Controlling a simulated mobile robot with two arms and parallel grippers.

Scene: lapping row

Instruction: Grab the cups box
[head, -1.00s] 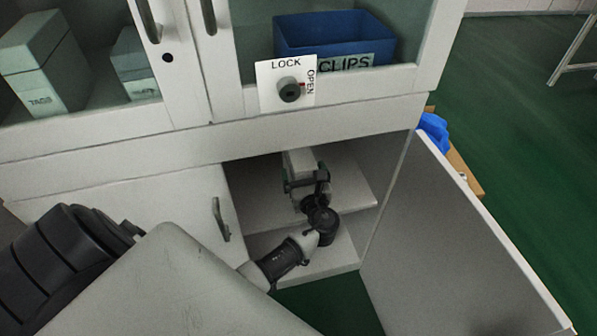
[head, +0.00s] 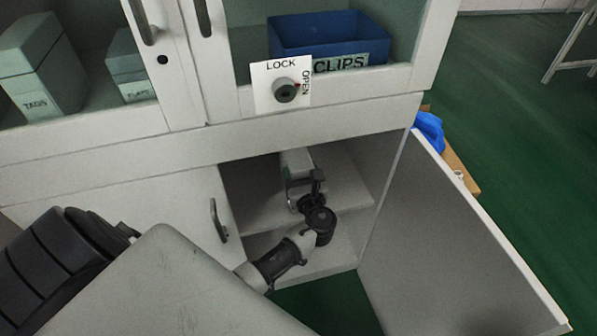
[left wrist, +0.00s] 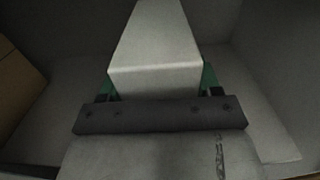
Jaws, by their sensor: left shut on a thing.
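A long pale box (head: 296,161), which I take for the cups box, lies on the shelf inside the open lower cabinet; I can read no label on it. My left gripper (head: 302,180) reaches in through the opening and is shut on the near end of this box. In the left wrist view the box (left wrist: 155,50) runs away from me between the green finger pads, one at each side. Its far end is cut off by the picture's edge there. My right gripper is not in view.
The cabinet door (head: 445,235) stands open at the right of the opening; the left door (head: 150,200) is shut. Above, behind glass, are a blue CLIPS bin (head: 330,35) and a TAGS box (head: 42,75). A brown carton (left wrist: 15,80) shows left in the wrist view.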

